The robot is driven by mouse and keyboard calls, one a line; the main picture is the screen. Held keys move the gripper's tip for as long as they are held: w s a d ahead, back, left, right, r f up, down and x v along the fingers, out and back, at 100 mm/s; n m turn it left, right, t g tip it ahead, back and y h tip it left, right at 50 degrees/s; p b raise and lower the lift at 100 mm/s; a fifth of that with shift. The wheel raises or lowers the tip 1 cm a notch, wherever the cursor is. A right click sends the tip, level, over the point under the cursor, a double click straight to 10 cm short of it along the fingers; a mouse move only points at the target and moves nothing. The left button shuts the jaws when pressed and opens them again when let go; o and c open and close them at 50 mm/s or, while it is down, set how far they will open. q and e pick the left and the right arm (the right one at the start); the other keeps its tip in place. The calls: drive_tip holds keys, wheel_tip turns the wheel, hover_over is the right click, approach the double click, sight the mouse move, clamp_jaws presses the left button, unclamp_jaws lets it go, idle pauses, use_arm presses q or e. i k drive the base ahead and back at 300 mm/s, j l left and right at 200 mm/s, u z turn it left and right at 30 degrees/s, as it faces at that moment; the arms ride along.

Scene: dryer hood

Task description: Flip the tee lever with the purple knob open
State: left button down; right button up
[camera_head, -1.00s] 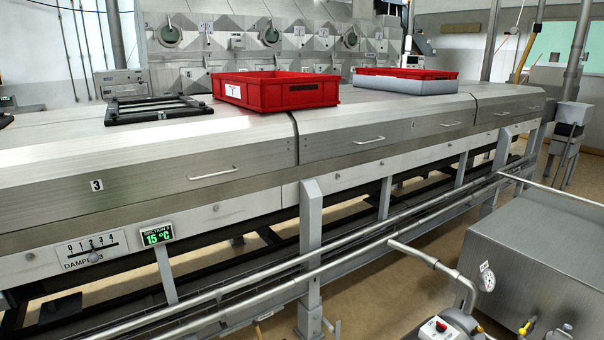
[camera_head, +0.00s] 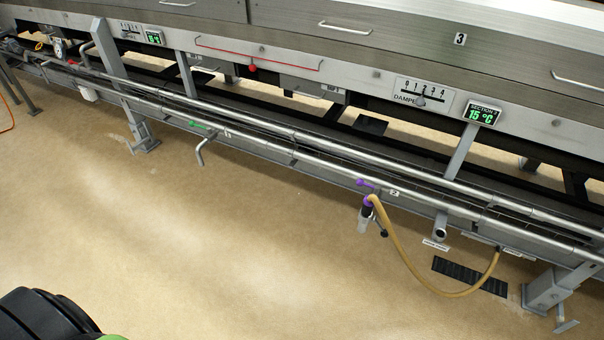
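A small lever with a purple knob (camera_head: 365,183) shows in the head view, on the lower pipe just left of the number 2 tag (camera_head: 394,193). Just below it is a grey fitting (camera_head: 363,220) with another purple part (camera_head: 369,201) at its top, where a tan hose (camera_head: 412,275) joins. The lever is too small to tell its exact setting. Neither of my grippers is in view.
Long steel pipes (camera_head: 290,137) run along the dryer's lower side. A lever with a green end (camera_head: 199,126) and a bent pipe sit further left. A black floor grate (camera_head: 470,276) and a support leg (camera_head: 550,288) are at right. The tan floor (camera_head: 230,250) in front is mostly clear.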

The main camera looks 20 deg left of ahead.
sight(360, 182)
drive_tip(key=u, duration=0.2)
drive_tip(key=i+l, duration=0.2)
drive_tip(key=l, duration=0.25)
drive_tip(key=i+l+z, duration=0.15)
drive_tip(key=l, duration=0.3)
drive_tip(key=i+l, duration=0.3)
drive_tip(key=l+z, duration=0.05)
drive_tip(key=l, duration=0.05)
